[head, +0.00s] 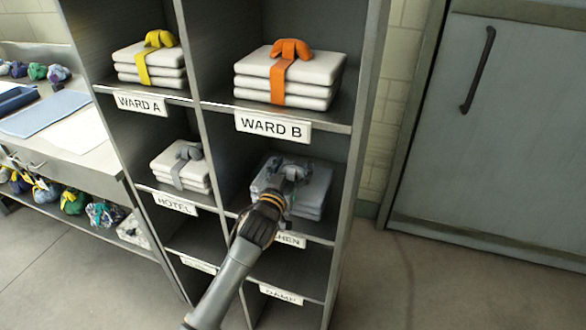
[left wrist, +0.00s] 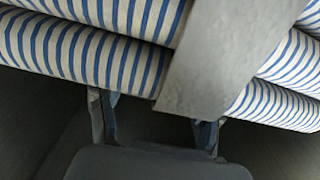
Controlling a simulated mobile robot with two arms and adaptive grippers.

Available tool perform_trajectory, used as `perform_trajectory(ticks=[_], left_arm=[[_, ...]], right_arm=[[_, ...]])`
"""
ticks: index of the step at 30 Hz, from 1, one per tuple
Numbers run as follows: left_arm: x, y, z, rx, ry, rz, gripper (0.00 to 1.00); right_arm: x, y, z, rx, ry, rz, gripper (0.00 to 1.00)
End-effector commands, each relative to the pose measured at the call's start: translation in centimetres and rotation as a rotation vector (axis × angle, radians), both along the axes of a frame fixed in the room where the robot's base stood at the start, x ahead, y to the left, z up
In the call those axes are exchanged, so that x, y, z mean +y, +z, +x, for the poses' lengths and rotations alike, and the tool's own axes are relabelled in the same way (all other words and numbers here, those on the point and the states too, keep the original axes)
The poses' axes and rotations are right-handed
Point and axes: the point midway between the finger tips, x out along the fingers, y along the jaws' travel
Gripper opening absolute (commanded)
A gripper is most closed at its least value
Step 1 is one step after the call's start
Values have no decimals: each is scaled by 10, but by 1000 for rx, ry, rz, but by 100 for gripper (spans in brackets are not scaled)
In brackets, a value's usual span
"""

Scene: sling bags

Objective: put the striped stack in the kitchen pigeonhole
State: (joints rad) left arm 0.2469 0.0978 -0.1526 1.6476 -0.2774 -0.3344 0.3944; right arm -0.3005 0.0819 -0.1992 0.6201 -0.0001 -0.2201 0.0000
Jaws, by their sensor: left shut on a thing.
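The striped stack (head: 312,190), folded cloth with a grey band, is inside the kitchen pigeonhole (head: 328,229), below the WARD B shelf. In the left wrist view the blue-and-white striped stack (left wrist: 85,50) and its grey band (left wrist: 215,60) fill the upper part. My left gripper (head: 284,172) reaches into the pigeonhole and is shut on the stack near its band; the exact grip is hard to see. Its fingers also show in the wrist view (left wrist: 155,118). My arm partly hides the KITCHEN label (head: 290,240). Whether the stack rests on the shelf floor is unclear. My right gripper is out of view.
Neighbouring pigeonholes hold a yellow-tied stack (head: 150,62), an orange-tied stack (head: 288,78) and a grey-tied stack (head: 180,166). The divider and shelf edges are close around my gripper. A counter (head: 85,135) with bundles stands left, a grey door (head: 500,130) right.

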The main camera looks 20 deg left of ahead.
Motion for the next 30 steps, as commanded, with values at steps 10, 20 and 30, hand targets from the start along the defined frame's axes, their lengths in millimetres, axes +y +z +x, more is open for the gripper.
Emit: perform_trajectory(ticks=[10,20,30], left_arm=[[0,-4,0,-1,-1,0,71],[0,-3,0,-2,-1,0,88],[1,-4,-25,-1,-1,-1,88]], right_arm=[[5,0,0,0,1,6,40],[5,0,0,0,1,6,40],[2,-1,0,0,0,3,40]])
